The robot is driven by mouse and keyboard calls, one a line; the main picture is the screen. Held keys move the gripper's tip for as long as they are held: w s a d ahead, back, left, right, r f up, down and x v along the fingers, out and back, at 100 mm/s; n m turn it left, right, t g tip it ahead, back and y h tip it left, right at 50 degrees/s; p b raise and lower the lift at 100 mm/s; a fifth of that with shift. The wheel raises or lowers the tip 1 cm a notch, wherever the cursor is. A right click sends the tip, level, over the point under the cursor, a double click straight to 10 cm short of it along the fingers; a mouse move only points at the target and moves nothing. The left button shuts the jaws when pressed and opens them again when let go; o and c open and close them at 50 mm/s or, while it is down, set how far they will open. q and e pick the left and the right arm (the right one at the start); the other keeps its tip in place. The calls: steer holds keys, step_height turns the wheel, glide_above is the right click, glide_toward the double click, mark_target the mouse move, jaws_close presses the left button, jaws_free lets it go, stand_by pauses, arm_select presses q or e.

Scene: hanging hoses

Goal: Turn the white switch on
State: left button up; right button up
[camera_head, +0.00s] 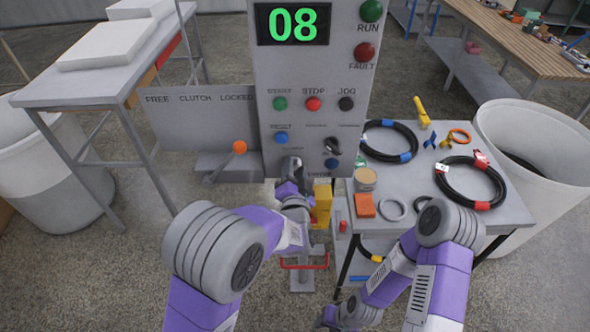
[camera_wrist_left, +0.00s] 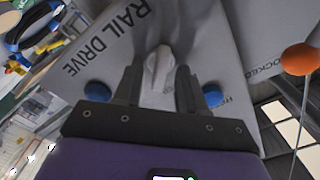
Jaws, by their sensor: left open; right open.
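The white switch (camera_wrist_left: 158,68) is a pale grey-white knob on the grey panel in the left wrist view, between two blue buttons. My left gripper (camera_wrist_left: 158,88) is open, with one dark finger on each side of the knob. A gap shows on either side, and whether the fingertips reach around it is hard to tell. In the head view my left gripper (camera_head: 291,168) is at the panel's lower edge and hides the white switch. My right gripper (camera_head: 332,318) is low at the bottom edge of the head view, away from the panel, and its fingers are hardly visible.
The control panel (camera_head: 310,75) carries coloured buttons, a black rotary knob (camera_head: 333,146) and a green 08 display. An orange-tipped lever (camera_head: 239,147) stands left of my gripper. A table (camera_head: 400,180) with hoses and small parts is at the right.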

arm_select(q)
steer(key=s, duration=0.7)
steer(key=shift+s, duration=0.2)
steer(key=shift+o, duration=2.4)
steer(key=shift+d+f+n, duration=0.1)
steer(key=shift+f+n, duration=0.05)
steer(key=shift+n, duration=0.15)
steer(key=shift+o, duration=1)
steer(key=n+b, duration=0.1)
steer(key=f+n+b, duration=0.1)
steer(key=n, duration=0.1)
steer(key=n+b, duration=0.2)
steer(key=shift+w+f, duration=0.15)
steer(key=shift+w, duration=0.1)
steer(key=w+r+n+b, duration=0.1)
steer(key=w+n+b, duration=0.6)
steer(key=n, duration=0.5)
steer(key=shift+a+r+b, duration=0.15)
steer(key=shift+a+b, duration=0.1)
steer(key=shift+b, duration=0.05)
